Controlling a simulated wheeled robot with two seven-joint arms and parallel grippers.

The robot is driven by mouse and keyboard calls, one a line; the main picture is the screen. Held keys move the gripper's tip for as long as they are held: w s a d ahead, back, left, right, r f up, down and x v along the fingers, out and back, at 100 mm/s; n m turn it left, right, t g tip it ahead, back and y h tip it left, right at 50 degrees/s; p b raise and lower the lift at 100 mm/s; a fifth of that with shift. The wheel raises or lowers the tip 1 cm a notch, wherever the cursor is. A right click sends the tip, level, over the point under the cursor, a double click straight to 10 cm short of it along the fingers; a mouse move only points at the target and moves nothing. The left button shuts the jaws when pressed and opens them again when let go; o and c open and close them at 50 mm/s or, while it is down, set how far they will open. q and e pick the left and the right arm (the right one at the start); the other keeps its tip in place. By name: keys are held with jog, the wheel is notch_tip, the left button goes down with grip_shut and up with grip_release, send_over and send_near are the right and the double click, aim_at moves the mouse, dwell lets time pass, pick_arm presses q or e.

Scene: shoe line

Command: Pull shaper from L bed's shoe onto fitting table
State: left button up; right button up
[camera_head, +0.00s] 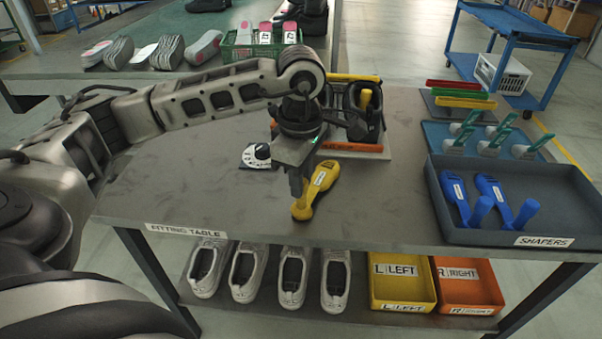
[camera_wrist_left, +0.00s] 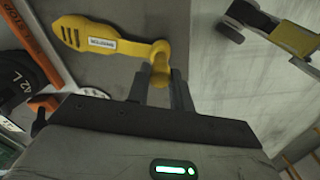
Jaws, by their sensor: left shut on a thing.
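A yellow shaper (camera_head: 322,178) with a white label is at the fitting table (camera_head: 190,185), right of and below my left wrist in the head view. My left gripper (camera_head: 297,192) points down and is shut on its knob end. The left wrist view shows the fingers (camera_wrist_left: 163,92) closed around that end, with the slotted yellow toe (camera_wrist_left: 75,33) pointing left. I cannot tell whether the shaper touches the tabletop. Behind it a black shoe (camera_head: 375,122) sits in a fixture with an orange front bar (camera_head: 352,149). My left arm partly hides this fixture. My right gripper is out of view.
A dark tray (camera_head: 580,215) with blue shapers is at the right. A round black-and-white dial (camera_head: 257,155) lies left of the gripper. The table's front left is clear.

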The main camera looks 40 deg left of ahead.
pick_arm(q)
jog(key=shift+f, duration=0.1)
jog(key=o, duration=0.9)
